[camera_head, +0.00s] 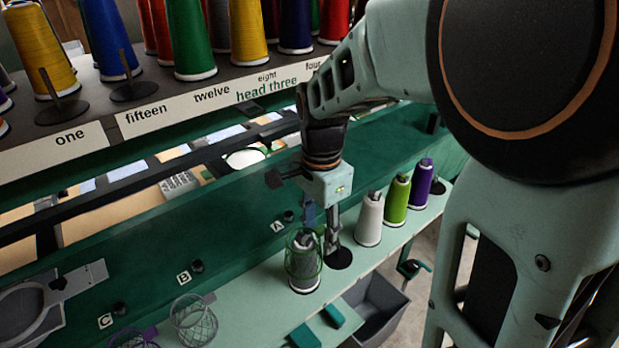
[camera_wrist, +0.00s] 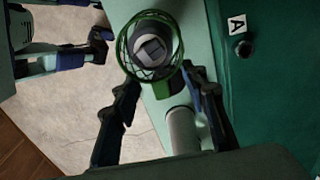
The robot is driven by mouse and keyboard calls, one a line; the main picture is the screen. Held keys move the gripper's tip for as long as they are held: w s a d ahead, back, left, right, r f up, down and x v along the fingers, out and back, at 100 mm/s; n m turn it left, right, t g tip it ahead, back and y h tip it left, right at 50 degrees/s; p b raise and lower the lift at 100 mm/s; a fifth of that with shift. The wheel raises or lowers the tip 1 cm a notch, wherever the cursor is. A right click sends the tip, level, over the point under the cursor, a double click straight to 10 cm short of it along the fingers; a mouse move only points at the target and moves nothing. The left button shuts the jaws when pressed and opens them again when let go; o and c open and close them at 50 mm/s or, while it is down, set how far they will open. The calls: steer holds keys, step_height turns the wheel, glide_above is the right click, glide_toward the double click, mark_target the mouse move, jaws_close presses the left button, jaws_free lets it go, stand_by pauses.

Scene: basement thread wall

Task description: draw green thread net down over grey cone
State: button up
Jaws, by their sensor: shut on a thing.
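The grey cone (camera_head: 305,284) stands upright on the pale green shelf, left of a white cone. The green thread net (camera_head: 289,262) is around the upper and middle part of the grey cone; the cone's base shows below it. In the wrist view the net's green ring (camera_wrist: 119,50) circles the cone's top (camera_wrist: 152,47), with the cone inside it. My gripper (camera_head: 322,232) is at the net's right side, shut on the green net; its fingers (camera_wrist: 163,80) flank the net's green tab. The exact contact is small and partly hidden.
White (camera_head: 369,220), lime green (camera_head: 396,200) and purple (camera_head: 421,184) cones stand to the right on the shelf. A wire net (camera_head: 194,322) and a purple net (camera_head: 135,338) lie left. A grey bin (camera_head: 378,308) is below. The green wall is close behind.

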steer(key=shift+f+b, duration=1.45)
steer(key=shift+f, duration=1)
steer(key=shift+f, duration=0.15)
steer(key=shift+f, duration=0.25)
steer(key=o, duration=0.8)
steer(key=shift+r, duration=0.1)
steer(key=shift+o, duration=0.2)
